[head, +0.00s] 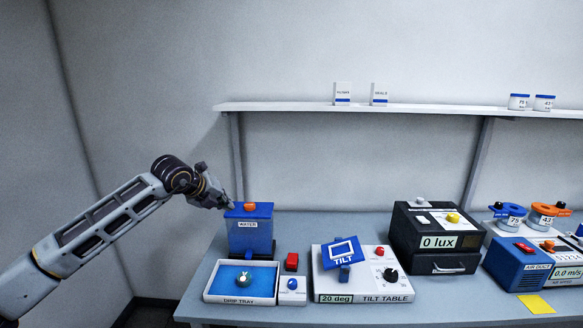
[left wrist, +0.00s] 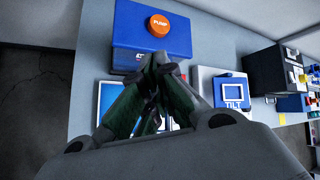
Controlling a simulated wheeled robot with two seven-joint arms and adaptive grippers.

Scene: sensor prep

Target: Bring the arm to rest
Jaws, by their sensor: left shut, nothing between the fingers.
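My left arm comes in from the left in the head view. Its gripper (head: 228,203) is beside the upper left of the blue water box (head: 250,235), which has an orange button on top. In the left wrist view, my left gripper (left wrist: 163,62) is shut with nothing between its fingers. The orange pump button (left wrist: 159,26) shows there beyond the fingertips, on the blue box. From these views I cannot tell whether the gripper touches the box. My right gripper is not in view.
The drip tray (head: 240,298) sits in front of the water box. The tilt table (head: 362,296), the black lux box (head: 435,262) and the blue air duct (head: 516,268) stand to the right. A wall shelf (head: 420,108) runs above the bench. The space left of the bench is free.

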